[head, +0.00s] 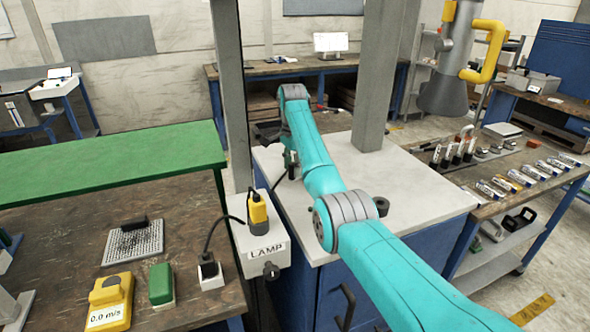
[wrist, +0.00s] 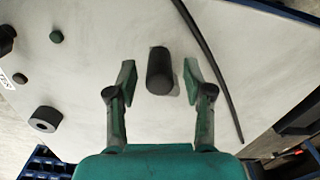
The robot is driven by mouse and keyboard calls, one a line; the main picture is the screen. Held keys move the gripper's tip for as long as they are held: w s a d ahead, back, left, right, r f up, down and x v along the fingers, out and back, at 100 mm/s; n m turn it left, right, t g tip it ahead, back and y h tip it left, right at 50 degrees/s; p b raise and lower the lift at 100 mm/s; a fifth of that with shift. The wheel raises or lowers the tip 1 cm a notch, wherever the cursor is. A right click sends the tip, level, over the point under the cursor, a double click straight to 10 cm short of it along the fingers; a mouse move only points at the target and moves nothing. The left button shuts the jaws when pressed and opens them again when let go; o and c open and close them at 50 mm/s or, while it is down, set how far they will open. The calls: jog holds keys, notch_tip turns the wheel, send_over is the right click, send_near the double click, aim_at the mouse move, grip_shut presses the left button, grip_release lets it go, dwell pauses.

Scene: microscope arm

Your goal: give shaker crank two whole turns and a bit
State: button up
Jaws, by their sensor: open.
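My gripper (wrist: 159,76) is open in the wrist view, with its two green-tipped fingers apart. A dark upright cylinder (wrist: 160,70), which looks like a handle, stands between the fingertips with a gap on each side. It may be the grip of the shaker crank, but what it joins to below is hidden. In the head view my teal arm reaches over the white-topped blue cabinet (head: 425,200) and covers most of the area around my gripper.
A black cable (wrist: 212,75) curves just right of the fingers. A dark round piece (wrist: 45,119) and a small green knob (wrist: 56,36) lie left. Two grey posts (head: 232,100) flank the arm. A lamp box (head: 262,245) stands at the cabinet's left edge.

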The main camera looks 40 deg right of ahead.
jog(key=shift+f, duration=0.7)
grip_shut()
jog(key=shift+w, duration=0.1)
